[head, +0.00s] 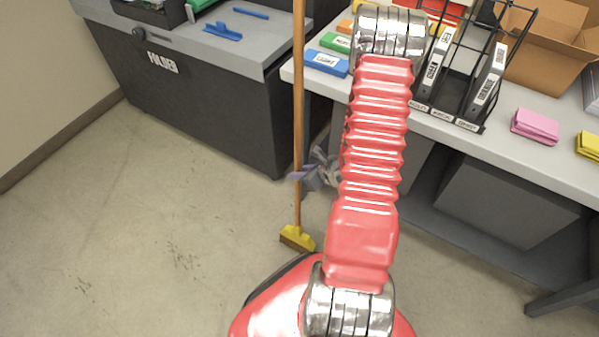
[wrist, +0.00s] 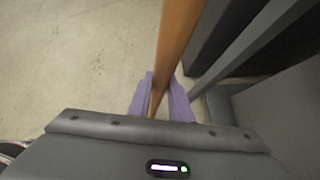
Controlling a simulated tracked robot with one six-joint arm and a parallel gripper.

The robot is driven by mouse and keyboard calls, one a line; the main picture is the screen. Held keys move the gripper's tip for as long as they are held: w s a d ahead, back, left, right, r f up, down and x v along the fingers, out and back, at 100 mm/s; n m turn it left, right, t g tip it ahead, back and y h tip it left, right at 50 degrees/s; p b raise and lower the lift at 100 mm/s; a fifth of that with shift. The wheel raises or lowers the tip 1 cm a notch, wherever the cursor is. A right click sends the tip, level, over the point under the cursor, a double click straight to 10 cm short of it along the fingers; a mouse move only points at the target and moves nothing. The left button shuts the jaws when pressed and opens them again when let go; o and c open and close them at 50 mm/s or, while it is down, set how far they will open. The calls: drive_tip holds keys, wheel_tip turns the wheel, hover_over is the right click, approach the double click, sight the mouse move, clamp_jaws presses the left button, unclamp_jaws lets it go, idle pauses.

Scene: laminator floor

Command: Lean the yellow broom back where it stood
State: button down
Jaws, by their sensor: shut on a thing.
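The yellow broom has a long wooden handle (head: 298,110) and a yellow head with brown bristles (head: 297,238). In the head view it stands nearly upright, its head at the floor in front of the gap between the folder and the table. My gripper (head: 318,172), with purple fingers, is at the lower part of the handle. In the wrist view the purple fingers (wrist: 160,98) are shut on the wooden handle (wrist: 176,45), one on each side. The top of the handle is out of the picture. I cannot tell whether the handle touches a table edge.
The dark folder cabinet (head: 200,95) stands behind left. The grey table (head: 480,148) at the right holds a wire rack with binders (head: 462,70), a cardboard box (head: 550,45), pink cloths (head: 535,126) and a blue box (head: 326,63). Open floor (head: 150,215) lies at the left.

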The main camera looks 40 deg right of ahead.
drive_tip(key=shift+d, duration=0.1)
drive_tip(key=w+d+f+y, duration=0.1)
drive_tip(key=w+d, duration=0.3)
drive_tip(key=d, duration=0.7)
drive_tip(key=shift+d+f+m+g+y, duration=0.2)
drive_tip(key=shift+m+g+y, duration=0.1)
drive_tip(key=shift+m, duration=0.1)
idle(1.0)
idle(0.4)
drive_tip(key=shift+w+d+r, duration=0.1)
drive_tip(key=shift+w+d, duration=0.15)
drive_tip(key=shift+d, duration=0.4)
drive_tip(key=shift+w+d, duration=0.25)
drive_tip(key=shift+d, duration=0.35)
idle(0.3)
drive_tip(key=c, duration=1.5)
unclamp_jaws()
drive_tip(key=shift+c, duration=0.2)
drive_tip(key=shift+s, duration=0.1)
